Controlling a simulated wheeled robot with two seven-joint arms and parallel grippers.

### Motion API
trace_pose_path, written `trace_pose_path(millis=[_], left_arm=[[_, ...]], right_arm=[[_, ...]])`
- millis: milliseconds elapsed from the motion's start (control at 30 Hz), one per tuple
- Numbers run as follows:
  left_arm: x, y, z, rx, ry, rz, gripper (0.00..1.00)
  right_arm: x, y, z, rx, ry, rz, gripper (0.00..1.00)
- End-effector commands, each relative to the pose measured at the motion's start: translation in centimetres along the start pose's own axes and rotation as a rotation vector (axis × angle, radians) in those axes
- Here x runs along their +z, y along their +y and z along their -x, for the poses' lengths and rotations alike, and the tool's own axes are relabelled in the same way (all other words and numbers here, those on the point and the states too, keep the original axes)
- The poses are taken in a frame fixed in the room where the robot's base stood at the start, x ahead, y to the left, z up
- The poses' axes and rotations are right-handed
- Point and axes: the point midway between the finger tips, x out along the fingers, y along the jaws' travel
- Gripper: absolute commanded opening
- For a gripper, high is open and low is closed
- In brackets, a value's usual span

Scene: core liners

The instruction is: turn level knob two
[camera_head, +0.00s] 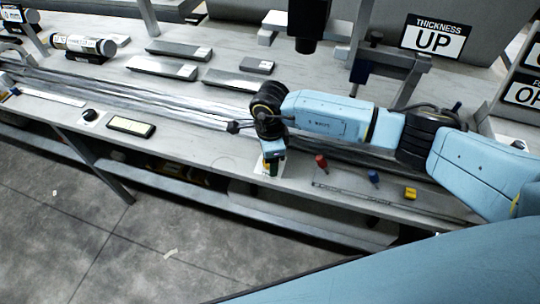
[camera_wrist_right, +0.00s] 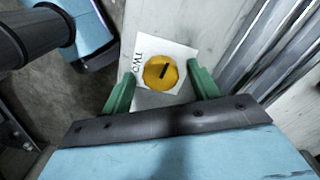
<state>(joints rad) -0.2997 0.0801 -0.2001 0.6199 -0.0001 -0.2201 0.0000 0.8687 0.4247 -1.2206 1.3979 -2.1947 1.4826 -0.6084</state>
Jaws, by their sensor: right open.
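A round yellow knob (camera_wrist_right: 160,73) with a dark slot-like mark sits on a white plate (camera_wrist_right: 178,52) lettered TWO in the right wrist view. My right gripper (camera_wrist_right: 162,70) is open, with one green finger on each side of the knob and small gaps between fingers and knob. In the head view my right gripper (camera_head: 271,168) points down over the front strip of the bench. It hides the knob there, and only part of the white plate shows. My left gripper is not in view.
A black knob (camera_head: 90,114) and a small display (camera_head: 131,127) lie to the left on the bench front. Small red (camera_head: 321,161), blue (camera_head: 374,177) and yellow (camera_head: 410,193) items stand to the right. Metal rails run behind, and a THICKNESS UP sign (camera_head: 435,38) stands at the back.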

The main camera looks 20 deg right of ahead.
Motion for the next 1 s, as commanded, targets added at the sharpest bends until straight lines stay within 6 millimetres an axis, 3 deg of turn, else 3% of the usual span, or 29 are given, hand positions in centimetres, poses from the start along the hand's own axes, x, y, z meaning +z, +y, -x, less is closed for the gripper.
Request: trace_pose_path(millis=[133, 267, 500, 700, 1000], left_arm=[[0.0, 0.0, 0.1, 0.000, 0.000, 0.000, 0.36], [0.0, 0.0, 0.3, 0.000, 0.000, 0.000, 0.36], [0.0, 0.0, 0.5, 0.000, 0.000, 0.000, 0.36], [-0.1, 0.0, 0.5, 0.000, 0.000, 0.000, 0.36], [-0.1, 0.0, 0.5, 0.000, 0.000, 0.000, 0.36]], right_arm=[[0.0, -0.1, 0.8, -0.002, -0.002, 0.001, 0.60], [0.0, -0.1, 2.8, -0.004, -0.001, 0.001, 0.60], [0.0, -0.1, 8.3, -0.005, -0.001, 0.001, 0.60], [0.0, -0.1, 11.8, -0.003, 0.000, -0.001, 0.60], [0.0, 0.0, 13.4, 0.000, 0.001, 0.000, 0.60]])
